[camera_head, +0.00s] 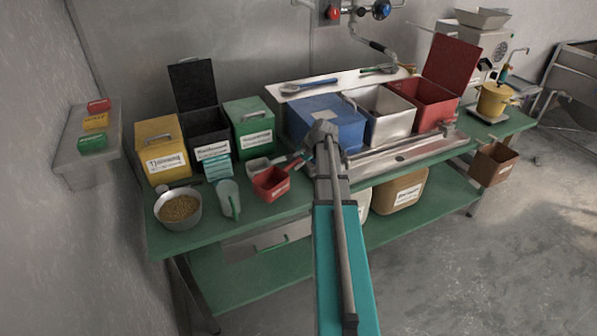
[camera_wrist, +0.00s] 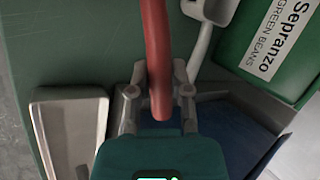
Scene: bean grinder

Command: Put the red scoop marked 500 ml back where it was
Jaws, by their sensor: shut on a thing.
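The red scoop (camera_head: 270,184) is at the front of the green table, with a small white label too small to read here. Its handle points up and right to my gripper (camera_head: 308,152), which is shut on it. In the wrist view the red handle (camera_wrist: 156,55) runs between the fingers of my gripper (camera_wrist: 158,95); the bowl is out of that view. I cannot tell whether the scoop touches the table. A light grey scoop (camera_head: 257,165) lies just behind it and also shows in the wrist view (camera_wrist: 212,9).
A green bin (camera_head: 248,123) and a blue bin (camera_head: 327,118) stand behind. A clear jug (camera_head: 228,197) and a bowl of beans (camera_head: 178,209) are left of the scoop. A metal drawer (camera_head: 268,243) lies below the tabletop edge. Room is tight around the scoops.

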